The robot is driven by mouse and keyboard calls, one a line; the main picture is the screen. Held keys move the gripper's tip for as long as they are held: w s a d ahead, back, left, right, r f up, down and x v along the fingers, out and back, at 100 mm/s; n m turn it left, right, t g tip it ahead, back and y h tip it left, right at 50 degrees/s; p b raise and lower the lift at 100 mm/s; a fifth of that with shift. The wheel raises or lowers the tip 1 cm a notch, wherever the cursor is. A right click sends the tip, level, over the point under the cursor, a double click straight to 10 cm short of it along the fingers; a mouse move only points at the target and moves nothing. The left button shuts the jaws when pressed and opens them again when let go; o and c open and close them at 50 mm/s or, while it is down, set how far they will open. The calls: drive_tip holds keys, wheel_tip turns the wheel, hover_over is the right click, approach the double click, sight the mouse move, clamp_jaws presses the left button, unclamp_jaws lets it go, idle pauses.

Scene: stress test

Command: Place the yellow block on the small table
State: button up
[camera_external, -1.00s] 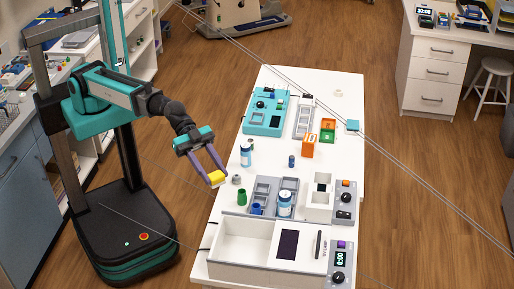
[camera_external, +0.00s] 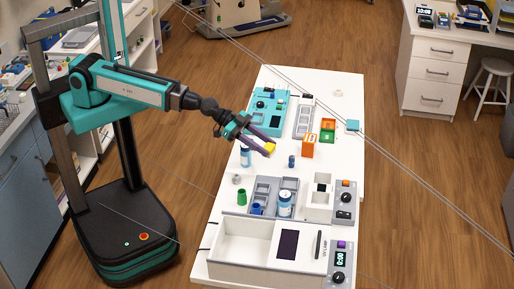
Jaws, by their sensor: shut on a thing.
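The yellow block (camera_external: 269,148) is between the fingertips of my gripper (camera_external: 268,147). My gripper is shut on it and holds it above the long white table (camera_external: 225,190). The block appears beside the white-and-blue bottle (camera_external: 246,156) and left of the small dark blue bottle (camera_external: 291,161). Its exact height above the table is hard to tell. I cannot tell which surface is the small table.
Grey racks (camera_external: 263,190), a green cup (camera_external: 241,197) and a white box (camera_external: 240,240) are in front. A stool (camera_external: 495,70) stands far right.

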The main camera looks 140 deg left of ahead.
drive_tip(key=s+a+f+n+g+y+p, duration=0.1)
drive_tip(key=s+a+f, duration=0.4)
drive_tip(key=s+a, duration=0.7)
drive_tip(key=shift+s+n+g+y+p, duration=0.3)
drive_tip(key=shift+s+n+y, duration=0.1)
drive_tip(key=shift+n+y, duration=0.45)
drive_tip(key=shift+f+b, duration=1.1)
drive_tip(key=shift+f, duration=1.8)
drive_tip(key=shift+f, duration=0.1)
drive_tip(key=shift+f+b, duration=1.05)
drive_tip(key=shift+f, duration=0.75)
drive_tip(key=shift+f+b, duration=0.25)
drive_tip(key=shift+b, duration=0.1)
